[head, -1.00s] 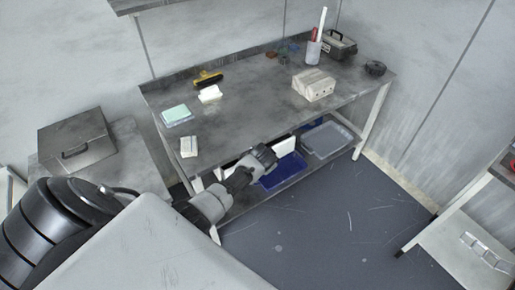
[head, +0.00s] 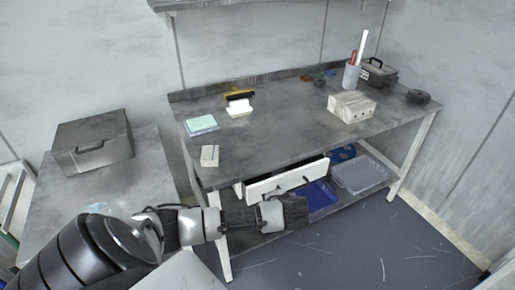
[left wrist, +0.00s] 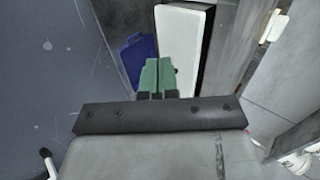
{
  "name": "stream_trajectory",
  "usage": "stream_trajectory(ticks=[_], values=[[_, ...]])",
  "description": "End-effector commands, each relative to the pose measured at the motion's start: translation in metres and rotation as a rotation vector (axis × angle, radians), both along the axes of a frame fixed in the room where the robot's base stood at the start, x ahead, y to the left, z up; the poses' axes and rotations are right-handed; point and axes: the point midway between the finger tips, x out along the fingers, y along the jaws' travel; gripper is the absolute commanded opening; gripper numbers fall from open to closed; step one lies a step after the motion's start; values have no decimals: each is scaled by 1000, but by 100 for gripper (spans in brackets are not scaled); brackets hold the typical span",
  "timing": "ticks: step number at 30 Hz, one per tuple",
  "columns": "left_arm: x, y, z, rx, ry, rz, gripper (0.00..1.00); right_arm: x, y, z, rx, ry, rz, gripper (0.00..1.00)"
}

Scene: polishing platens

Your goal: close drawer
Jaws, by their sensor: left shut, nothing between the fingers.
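The drawer (head: 284,181) with a white front hangs under the grey workbench top and is pulled partly out. Its white front also shows in the left wrist view (left wrist: 180,40), just ahead of my fingers. My left gripper (head: 300,211) is in front of and slightly below the drawer front in the head view. In the left wrist view its green fingers (left wrist: 157,76) are together and empty, overlapping the lower edge of the white front. Whether they touch it cannot be told. My right gripper is not in view.
The workbench (head: 290,125) holds a white box (head: 351,107), a cup with tools (head: 351,76) and a black toolbox (head: 377,73). A blue tray (head: 318,196) and a grey tray (head: 360,174) lie on the lower shelf. A metal case (head: 93,143) stands at left. Floor in front is clear.

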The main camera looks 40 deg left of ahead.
Motion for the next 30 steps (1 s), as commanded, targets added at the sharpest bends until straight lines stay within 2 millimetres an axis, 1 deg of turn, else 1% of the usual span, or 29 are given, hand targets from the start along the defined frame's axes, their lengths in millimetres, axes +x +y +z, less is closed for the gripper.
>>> stream_trajectory(ticks=[1,7,8,9,13,18,28,30], values=[[3,9,-9,4,2,3,0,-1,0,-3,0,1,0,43],[13,38,-38,3,1,4,0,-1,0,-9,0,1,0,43],[15,42,-39,2,-1,3,0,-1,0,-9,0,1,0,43],[18,49,-36,3,-3,3,0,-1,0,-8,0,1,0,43],[24,65,-37,2,-1,1,0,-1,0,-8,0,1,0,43],[27,74,-37,-1,-2,-1,0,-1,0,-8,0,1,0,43],[28,75,-36,-1,-2,-1,0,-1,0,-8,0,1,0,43],[29,79,-37,-1,-1,1,0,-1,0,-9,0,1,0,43]])
